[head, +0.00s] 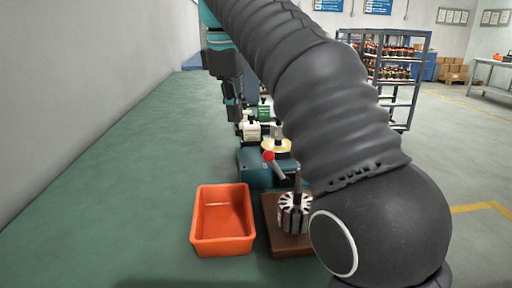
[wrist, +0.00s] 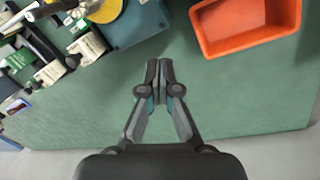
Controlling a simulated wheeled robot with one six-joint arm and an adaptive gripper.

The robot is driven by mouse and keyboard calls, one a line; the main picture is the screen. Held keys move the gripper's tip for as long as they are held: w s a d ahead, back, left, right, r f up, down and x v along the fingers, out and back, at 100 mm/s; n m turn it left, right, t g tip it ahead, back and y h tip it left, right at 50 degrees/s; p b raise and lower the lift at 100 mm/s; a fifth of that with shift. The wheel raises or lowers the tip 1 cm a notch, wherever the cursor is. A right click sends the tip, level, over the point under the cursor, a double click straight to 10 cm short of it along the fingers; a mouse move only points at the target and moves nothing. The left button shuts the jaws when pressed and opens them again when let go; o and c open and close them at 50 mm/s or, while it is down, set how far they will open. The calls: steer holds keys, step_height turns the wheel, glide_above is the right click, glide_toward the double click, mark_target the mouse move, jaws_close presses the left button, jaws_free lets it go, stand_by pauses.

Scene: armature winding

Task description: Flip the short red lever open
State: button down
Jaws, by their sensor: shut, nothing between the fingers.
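The lever with a red ball knob (head: 268,156) and a short grey shaft stands at the front of a teal winding machine (head: 252,172) in the head view. The shaft slants down to the right from the knob. The knob cannot be made out in the wrist view, where the teal machine base (wrist: 137,24) is at the top left. My gripper (wrist: 160,66) is shut and empty above the green bench, with its fingertips apart from the machine. In the head view my gripper (head: 233,112) is beyond and left of the lever, partly merged with the dark background.
An orange tray (head: 223,246) is on the bench in front of the machine. Beside it a slotted armature (head: 293,213) stands on a brown block (head: 288,245). Machine parts with white labels (wrist: 88,46) crowd the wrist view's left. The green bench (head: 120,200) is clear on the left.

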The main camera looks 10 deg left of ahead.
mark_target(277, 169)
steer(key=f, duration=0.3)
steer(key=w+f+b, duration=0.1)
steer(key=f, duration=0.2)
steer(key=f+b, duration=0.1)
steer(key=f, duration=0.2)
steer(key=shift+w+d+f, duration=0.2)
steer(key=shift+d+f, duration=0.05)
steer(key=shift+d, duration=0.35)
steer(key=d, duration=0.2)
steer(key=d+r, duration=0.1)
steer(key=shift+s+b, duration=0.35)
steer(key=shift+s, duration=0.05)
steer(key=shift+r, duration=0.1)
